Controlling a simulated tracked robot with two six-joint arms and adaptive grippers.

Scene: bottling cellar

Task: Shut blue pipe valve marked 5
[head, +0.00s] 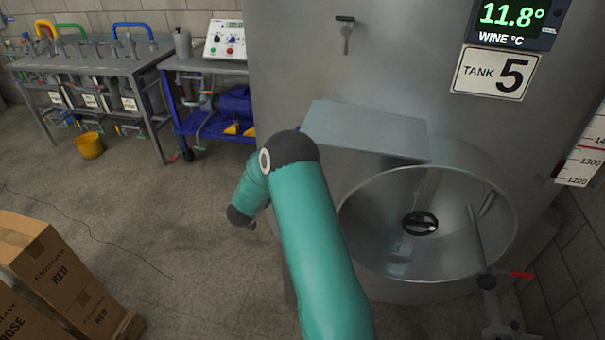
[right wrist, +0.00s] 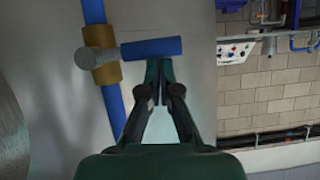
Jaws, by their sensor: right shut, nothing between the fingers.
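In the right wrist view a blue pipe (right wrist: 115,112) runs up and down the picture, with a brass valve body (right wrist: 106,72) on it. A grey round stem (right wrist: 88,58) sticks out of the body. The blue valve handle (right wrist: 152,48) points right, crosswise to the pipe. My right gripper (right wrist: 158,68) is shut and empty, its fingertips close below the handle's free half; I cannot tell whether they touch. No number shows on this valve. In the head view a plate reading "TANK 5" (head: 496,73) is on the steel tank (head: 285,75). My left gripper is not in view.
The tank has an open round hatch (head: 347,225) and a steel shelf (head: 365,130). A blue cart (head: 215,130), a bench (head: 110,68) with hoses and a yellow bucket (head: 89,146) stand behind. Boxes (head: 50,265) are at lower left.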

